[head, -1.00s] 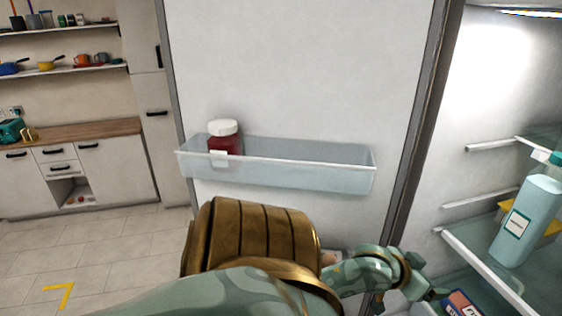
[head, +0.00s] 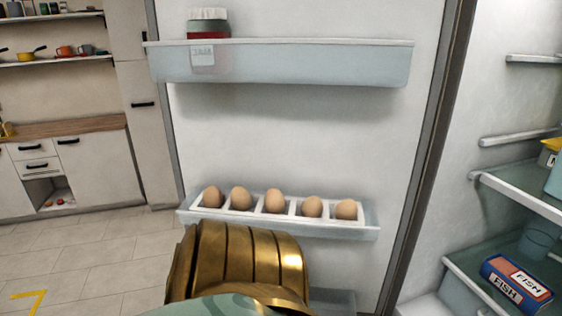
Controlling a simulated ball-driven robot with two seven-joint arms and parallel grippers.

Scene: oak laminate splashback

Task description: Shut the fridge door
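The fridge door (head: 300,130) stands open, its inner side facing me across the middle of the head view. A lower door shelf (head: 330,230) holds several eggs (head: 274,202) in a white rack. The fridge interior (head: 500,110) is at the right, with glass shelves. A brass and green part of my arm rises from the bottom, in front of the lower door; I cannot tell whether it touches the door. Neither gripper shows.
In the fridge, a fish box (head: 516,281) lies on a lower glass shelf, and a yellow item (head: 549,152) sits higher at the right edge. Kitchen cabinets (head: 85,165) and wall shelves stand at the back left. The tiled floor (head: 100,260) at the left is clear.

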